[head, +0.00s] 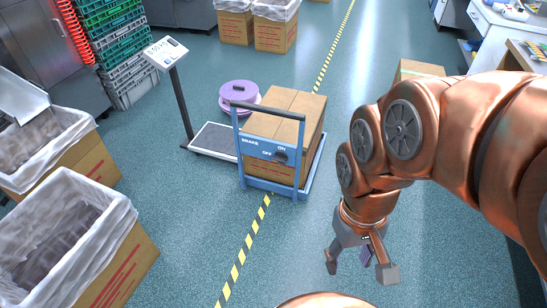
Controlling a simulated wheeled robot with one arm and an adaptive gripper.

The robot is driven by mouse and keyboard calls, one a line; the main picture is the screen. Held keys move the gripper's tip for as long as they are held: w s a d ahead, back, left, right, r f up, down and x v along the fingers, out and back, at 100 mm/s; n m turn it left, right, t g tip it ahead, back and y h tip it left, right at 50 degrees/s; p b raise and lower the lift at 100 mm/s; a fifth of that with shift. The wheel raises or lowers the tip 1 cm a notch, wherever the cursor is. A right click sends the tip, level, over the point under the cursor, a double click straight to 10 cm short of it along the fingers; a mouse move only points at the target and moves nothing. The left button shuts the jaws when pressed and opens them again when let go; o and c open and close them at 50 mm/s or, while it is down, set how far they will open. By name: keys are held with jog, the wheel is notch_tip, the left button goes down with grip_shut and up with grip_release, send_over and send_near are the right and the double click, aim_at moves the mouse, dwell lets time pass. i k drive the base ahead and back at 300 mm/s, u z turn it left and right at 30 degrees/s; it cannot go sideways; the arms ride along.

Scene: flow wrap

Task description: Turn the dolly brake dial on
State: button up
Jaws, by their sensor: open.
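The blue dolly (242,184) stands on the floor near the middle of the head view, loaded with cardboard boxes (290,102). Its front panel (258,147) reads BRAKE, with ON and OFF marks. The dark brake dial (281,156) sits at the panel's right part, just below ON and to the right of OFF; its exact pointing is too small to tell. My gripper (360,272) hangs at the lower right, below and to the right of the dolly. Its fingers are spread apart with nothing between them, and it is well clear of the dial.
A floor scale (213,140) on a post with a display (165,53) stands left of the dolly. A purple round container (239,97) is behind it. Lined cardboard bins (120,262) stand at the left. Floor between dolly and gripper is clear.

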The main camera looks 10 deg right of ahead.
aim_at(280, 156)
jog(key=k, duration=0.65)
jog(key=u, duration=0.6)
jog(key=i, duration=0.6)
jog(key=u, duration=0.7)
jog(key=i, duration=0.5)
